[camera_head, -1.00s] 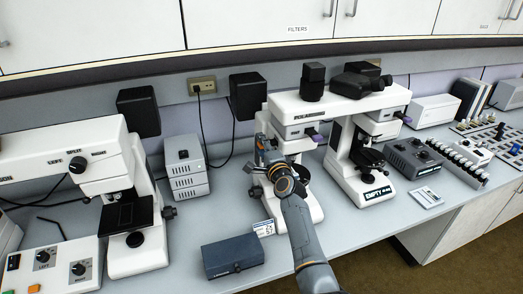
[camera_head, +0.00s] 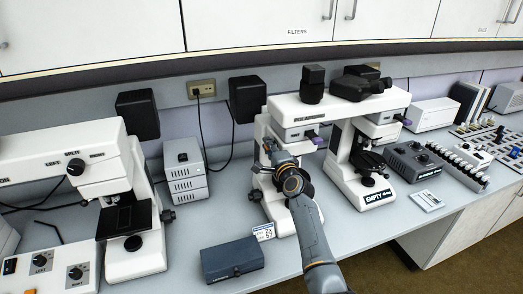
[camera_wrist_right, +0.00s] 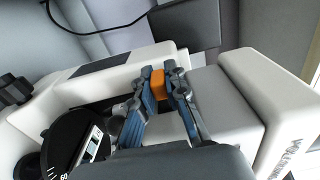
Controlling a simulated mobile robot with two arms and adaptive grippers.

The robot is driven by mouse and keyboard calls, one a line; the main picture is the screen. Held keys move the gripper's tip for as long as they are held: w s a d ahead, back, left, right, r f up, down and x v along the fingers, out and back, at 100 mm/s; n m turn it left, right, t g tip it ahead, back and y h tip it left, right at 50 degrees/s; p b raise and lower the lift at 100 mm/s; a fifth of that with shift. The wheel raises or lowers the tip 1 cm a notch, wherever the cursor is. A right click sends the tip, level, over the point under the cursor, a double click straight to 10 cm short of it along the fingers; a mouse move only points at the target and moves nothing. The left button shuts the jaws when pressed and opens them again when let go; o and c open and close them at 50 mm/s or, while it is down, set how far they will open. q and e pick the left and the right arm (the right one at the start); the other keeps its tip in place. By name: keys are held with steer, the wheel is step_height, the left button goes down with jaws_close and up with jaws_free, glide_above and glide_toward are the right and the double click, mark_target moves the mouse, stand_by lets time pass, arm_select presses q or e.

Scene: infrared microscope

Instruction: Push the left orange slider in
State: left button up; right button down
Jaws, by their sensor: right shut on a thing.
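The orange slider (camera_wrist_right: 158,84) shows in the wrist view as a small orange block between the two fingertips of my right gripper (camera_wrist_right: 161,75). The gripper is shut on it, at the side of the white microscope head (camera_wrist_right: 213,98). How far the slider sits in its slot cannot be told. In the head view my right gripper (camera_head: 268,146) is at the left side of the left half of the double microscope (camera_head: 340,105), and the slider is hidden there. My left gripper is not in view.
Below the gripper is a round black stage with a marked dial (camera_wrist_right: 75,145).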

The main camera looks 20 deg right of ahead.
steer(key=shift+d, duration=0.5)
steer(key=c, duration=1.7)
jaws_free()
steer(key=o, duration=0.4)
steer(key=shift+d, duration=0.1)
steer(key=s, duration=1.2)
steer(key=shift+d, duration=0.15)
